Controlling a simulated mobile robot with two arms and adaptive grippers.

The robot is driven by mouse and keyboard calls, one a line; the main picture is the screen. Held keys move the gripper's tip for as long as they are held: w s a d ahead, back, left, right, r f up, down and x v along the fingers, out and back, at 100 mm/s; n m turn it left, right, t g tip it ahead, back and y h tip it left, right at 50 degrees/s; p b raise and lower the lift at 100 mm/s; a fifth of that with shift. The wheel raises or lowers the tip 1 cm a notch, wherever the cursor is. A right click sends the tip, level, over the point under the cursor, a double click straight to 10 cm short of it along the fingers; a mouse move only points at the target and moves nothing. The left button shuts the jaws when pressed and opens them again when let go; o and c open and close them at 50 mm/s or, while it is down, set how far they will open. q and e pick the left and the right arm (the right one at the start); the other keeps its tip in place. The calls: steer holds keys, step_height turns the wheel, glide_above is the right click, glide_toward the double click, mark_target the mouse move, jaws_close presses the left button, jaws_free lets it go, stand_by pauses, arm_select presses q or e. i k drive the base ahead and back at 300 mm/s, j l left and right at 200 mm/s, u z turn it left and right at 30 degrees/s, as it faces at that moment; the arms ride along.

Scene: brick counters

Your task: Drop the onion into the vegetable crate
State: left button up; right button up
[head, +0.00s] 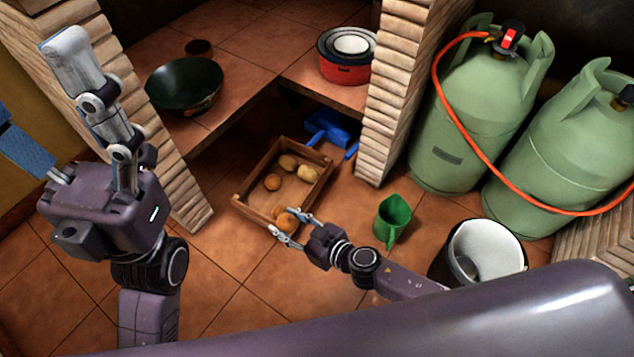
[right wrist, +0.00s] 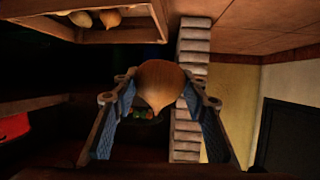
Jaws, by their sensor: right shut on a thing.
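The onion (right wrist: 160,84) is brown and round, held between the two finger pads of my right gripper in the right wrist view. In the head view the onion (head: 286,221) is over the near end of the wooden vegetable crate (head: 246,212), and my right gripper (head: 288,228) is shut on it. I cannot tell its exact height above the crate. The crate stands on the floor and holds several round brown and pale vegetables; it also shows at the top left of the right wrist view (right wrist: 100,36).
A green jug (head: 392,220) and a white-lined bucket (head: 485,250) stand right of the crate. A blue dustpan (head: 328,127) lies behind it. Brick pillars (head: 395,95) flank the counter, with a dark wok (head: 185,86) and red pot (head: 345,68). Green gas cylinders (head: 470,120) stand at right.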

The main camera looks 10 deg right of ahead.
mark_target(288, 192)
steer(key=i+l+u, duration=0.15)
steer(key=l+u, duration=0.25)
steer(key=i+l+u, duration=0.1)
steer(key=l+u, duration=0.2)
steer(key=u, duration=0.15)
